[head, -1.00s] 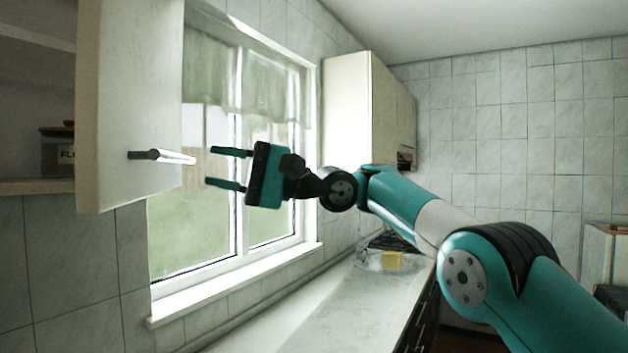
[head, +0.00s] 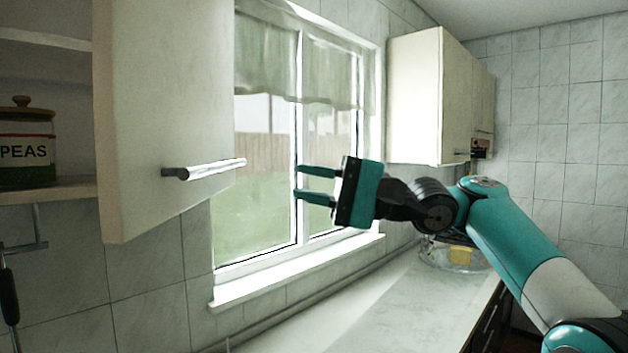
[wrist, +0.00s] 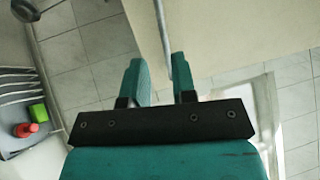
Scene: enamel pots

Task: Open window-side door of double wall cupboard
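The window-side cupboard door (head: 150,90) is cream and stands swung open at the left of the head view, its edge towards the window. A metal bar handle (head: 205,170) sits low on its face. My gripper (head: 305,184) is to the right of the handle, its two fingers pointing left with a gap between them, empty. In the head view the fingertips are apart from the handle. In the wrist view the handle (wrist: 162,40) shows as a thin bar beyond the fingers (wrist: 160,88), roughly in line with the gap between them. The door (wrist: 225,30) fills the upper right there.
Inside the cupboard a jar labelled PEAS (head: 27,145) stands on a shelf (head: 70,190). Utensils hang below it. A window (head: 265,150) with a sill is behind my gripper. Another wall cupboard (head: 415,95) is further right. The worktop (head: 370,310) below looks mostly clear.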

